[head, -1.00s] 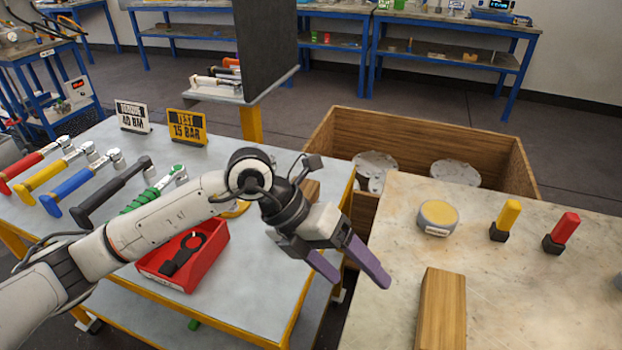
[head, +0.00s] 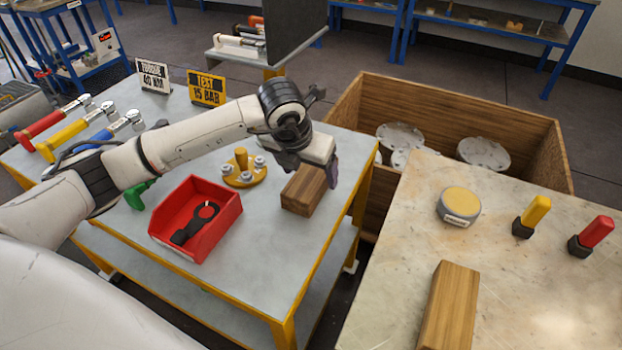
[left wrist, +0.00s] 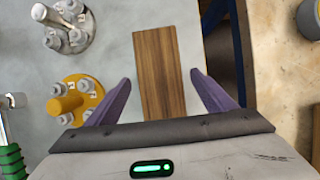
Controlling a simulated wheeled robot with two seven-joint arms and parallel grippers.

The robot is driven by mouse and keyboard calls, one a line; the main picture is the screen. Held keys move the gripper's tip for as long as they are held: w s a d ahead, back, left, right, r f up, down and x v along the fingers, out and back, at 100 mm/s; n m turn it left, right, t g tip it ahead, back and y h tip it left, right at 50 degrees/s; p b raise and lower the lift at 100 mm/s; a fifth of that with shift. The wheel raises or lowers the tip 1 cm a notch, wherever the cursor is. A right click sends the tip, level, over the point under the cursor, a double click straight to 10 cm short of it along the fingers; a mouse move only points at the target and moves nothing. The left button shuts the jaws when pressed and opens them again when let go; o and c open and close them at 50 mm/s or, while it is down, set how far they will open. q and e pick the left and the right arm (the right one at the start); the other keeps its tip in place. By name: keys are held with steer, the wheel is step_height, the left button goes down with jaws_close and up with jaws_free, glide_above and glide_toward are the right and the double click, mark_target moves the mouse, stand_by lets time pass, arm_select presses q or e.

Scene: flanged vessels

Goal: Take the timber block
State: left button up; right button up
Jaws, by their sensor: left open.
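A brown timber block (head: 303,190) lies near the right edge of the grey worktable. My left gripper (head: 333,172) is just beyond and above its far end in the head view, fingers pointing down. In the left wrist view the timber block (left wrist: 157,70) lies lengthwise ahead of the open left gripper (left wrist: 161,88). Its near end shows between the purple fingers, with a gap on each side. I cannot tell the height above it. A second, lighter wooden block (head: 449,308) lies on the stone-topped table at right. My right gripper is out of view.
A yellow flange with studs (head: 244,170) and a red tray (head: 222,237) holding a black tool stand left of the block. Torque wrenches (head: 95,130) and signs are farther left. A wooden crate (head: 460,100) with flanges stands behind the stone-topped table (head: 395,270).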

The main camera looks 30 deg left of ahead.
arm_select(q)
steer(key=shift+x, duration=1.2)
steer(key=shift+w+r, duration=0.1)
steer(key=c, duration=1.4)
